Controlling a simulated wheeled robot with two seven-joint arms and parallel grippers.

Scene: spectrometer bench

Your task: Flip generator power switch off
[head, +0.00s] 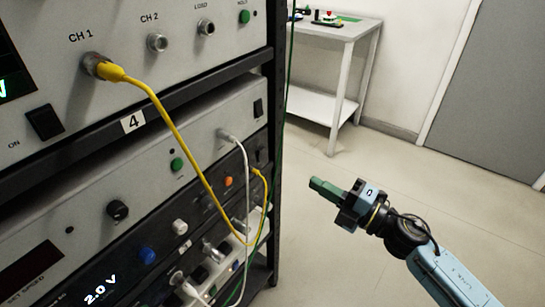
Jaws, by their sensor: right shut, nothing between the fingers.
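No label reading "generator" can be made out, so I cannot tell for sure which rack unit it is. The unit with the 2.0 V display (100,290) has blue, white and orange knobs, and a small dark part, perhaps a switch, at its right end (259,156). The top unit has a black rocker switch (45,122) beside the word ON. My right gripper (322,187) is shut and empty, right of the rack and apart from it, its green fingertips pointing left. My left gripper is out of view.
A yellow cable (170,125) hangs from CH 1 across the lower units. A white cable (243,165) and a green cable (289,50) also hang by the rack (275,150). The floor (400,175) right of the rack is clear. A white table (330,28) stands behind.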

